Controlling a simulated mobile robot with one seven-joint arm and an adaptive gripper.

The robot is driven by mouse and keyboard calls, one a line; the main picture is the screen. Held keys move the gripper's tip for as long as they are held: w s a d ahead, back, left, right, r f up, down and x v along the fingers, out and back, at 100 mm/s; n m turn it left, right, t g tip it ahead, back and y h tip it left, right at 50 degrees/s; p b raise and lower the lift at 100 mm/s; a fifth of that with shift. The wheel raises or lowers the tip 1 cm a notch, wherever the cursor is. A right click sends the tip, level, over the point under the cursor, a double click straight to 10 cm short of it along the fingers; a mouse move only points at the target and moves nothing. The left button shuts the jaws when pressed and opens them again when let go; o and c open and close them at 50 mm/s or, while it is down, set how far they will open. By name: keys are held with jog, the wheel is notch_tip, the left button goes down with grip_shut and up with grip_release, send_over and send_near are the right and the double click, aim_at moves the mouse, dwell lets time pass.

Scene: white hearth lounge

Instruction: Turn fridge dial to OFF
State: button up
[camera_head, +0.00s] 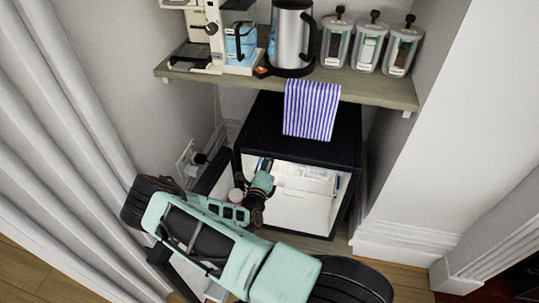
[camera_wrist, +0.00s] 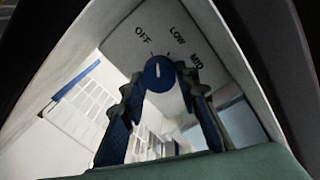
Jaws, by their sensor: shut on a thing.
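The fridge dial (camera_wrist: 160,72) is a round blue knob with a white line, on a grey panel (camera_wrist: 139,48) lettered OFF, LOW and MID. The white line stands nearly upright in the wrist view, between the OFF and LOW letters; its exact setting is hard to tell. My gripper (camera_wrist: 159,78) is shut on the dial, one finger on each side. The small black fridge (camera_head: 340,148) stands open under the shelf. In the head view my gripper (camera_head: 262,188) reaches into its upper left front, and the dial is hidden there.
The open fridge door (camera_head: 212,178) lies left of my gripper, beside my arm. White wire racks (camera_wrist: 95,108) show inside. A striped towel (camera_head: 311,110) hangs above the fridge. The shelf (camera_head: 365,88) holds a kettle (camera_head: 291,38), a coffee machine and canisters.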

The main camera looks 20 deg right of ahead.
jog(key=shift+n+p, duration=0.3)
jog(key=shift+n, duration=1.6)
jog(key=shift+h, duration=0.3)
jog(key=o, duration=1.1)
jog(key=shift+o, duration=0.2)
jog(key=v, duration=1.2)
jog(key=shift+r, duration=0.2)
